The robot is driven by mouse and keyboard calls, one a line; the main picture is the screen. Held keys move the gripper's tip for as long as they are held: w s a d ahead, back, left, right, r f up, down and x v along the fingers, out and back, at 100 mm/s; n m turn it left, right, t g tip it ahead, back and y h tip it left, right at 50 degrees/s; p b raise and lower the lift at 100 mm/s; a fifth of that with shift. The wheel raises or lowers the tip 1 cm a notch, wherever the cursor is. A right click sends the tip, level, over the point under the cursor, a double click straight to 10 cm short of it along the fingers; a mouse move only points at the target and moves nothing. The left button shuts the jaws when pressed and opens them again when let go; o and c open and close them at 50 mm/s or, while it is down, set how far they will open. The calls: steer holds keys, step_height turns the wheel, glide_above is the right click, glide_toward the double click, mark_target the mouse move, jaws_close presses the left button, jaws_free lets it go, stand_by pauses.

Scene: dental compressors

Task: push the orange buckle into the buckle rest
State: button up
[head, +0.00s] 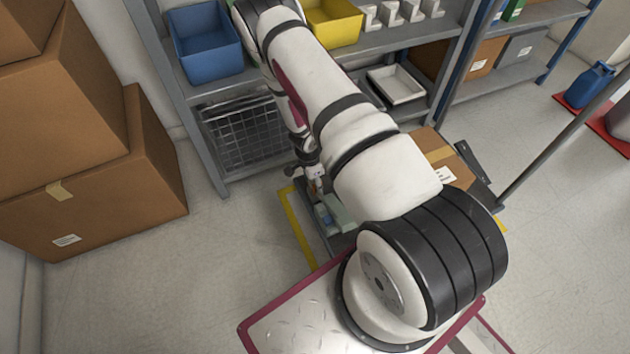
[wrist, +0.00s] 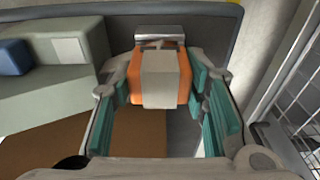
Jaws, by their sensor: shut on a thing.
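In the wrist view, my gripper (wrist: 163,92) is shut on the orange buckle (wrist: 184,78), with a teal-padded finger on each side. A pale beige block covers the buckle's middle, so orange shows mainly at its two sides. A silver metal bracket (wrist: 160,32), which looks like the buckle rest, stands directly behind the buckle on a dark grey wall. The buckle's far end is close to the bracket; I cannot tell whether it is inside it. In the head view my gripper (head: 315,182) is small and low beside the shelf, and the buckle cannot be made out.
A grey-green machine (wrist: 50,85) with a blue part (wrist: 14,57) stands left of my gripper. A wire basket (wrist: 290,110) is close on the right. A cardboard box (head: 437,160) sits right of my arm. Open floor (head: 225,270) lies to the left.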

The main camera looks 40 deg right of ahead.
steer(key=shift+f, duration=0.15)
steer(key=o, duration=1.3)
step_height(320, 180, up, 12)
steer(key=a, duration=0.1)
steer(key=shift+w+a, duration=0.15)
steer(key=shift+a, duration=0.05)
